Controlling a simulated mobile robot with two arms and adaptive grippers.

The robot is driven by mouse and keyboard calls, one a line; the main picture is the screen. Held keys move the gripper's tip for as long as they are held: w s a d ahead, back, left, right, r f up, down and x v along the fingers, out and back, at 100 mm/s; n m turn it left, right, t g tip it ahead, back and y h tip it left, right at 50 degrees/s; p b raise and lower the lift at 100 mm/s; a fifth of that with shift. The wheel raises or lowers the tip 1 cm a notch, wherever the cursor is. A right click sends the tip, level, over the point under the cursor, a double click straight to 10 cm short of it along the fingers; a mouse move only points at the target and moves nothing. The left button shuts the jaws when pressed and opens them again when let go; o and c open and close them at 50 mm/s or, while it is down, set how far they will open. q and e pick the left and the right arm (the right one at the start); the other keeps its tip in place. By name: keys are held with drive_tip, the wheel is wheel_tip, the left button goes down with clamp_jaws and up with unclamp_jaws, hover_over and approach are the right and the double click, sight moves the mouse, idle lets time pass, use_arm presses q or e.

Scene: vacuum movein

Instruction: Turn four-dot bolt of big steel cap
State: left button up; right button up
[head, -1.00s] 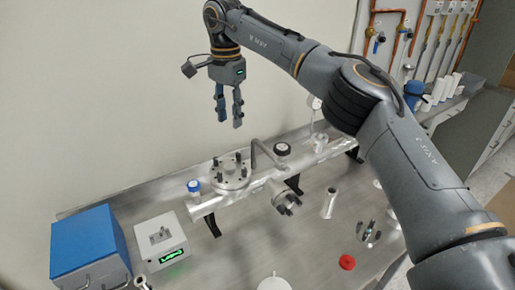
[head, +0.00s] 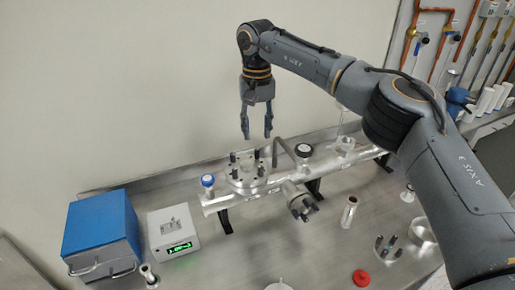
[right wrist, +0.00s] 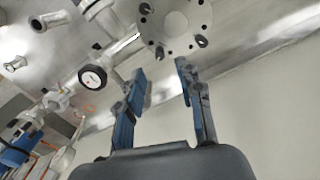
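The big steel cap (head: 246,182) is a round flange with several dark upright bolts, on top of the horizontal steel pipe. Dots on the bolts are too small to read, so I cannot tell which is the four-dot one. My right gripper (head: 257,134) points down above the cap, open and empty. Its two spread fingers also show in the right wrist view (right wrist: 161,70), apart from the bolts. My left gripper is out of view.
A bent grey rod (head: 284,147) and a black-rimmed gauge (head: 304,151) stand just right of the cap. A blue-topped valve (head: 208,181) is at its left. A blue box (head: 101,230) and a grey device (head: 173,233) stand further left. A red cap (head: 361,277) lies in front.

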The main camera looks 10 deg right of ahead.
sight(257, 150)
wheel_tip(257, 150, down, 7)
drive_tip(key=shift+r+p, duration=0.15)
drive_tip(key=shift+p, duration=0.35)
clamp_jaws()
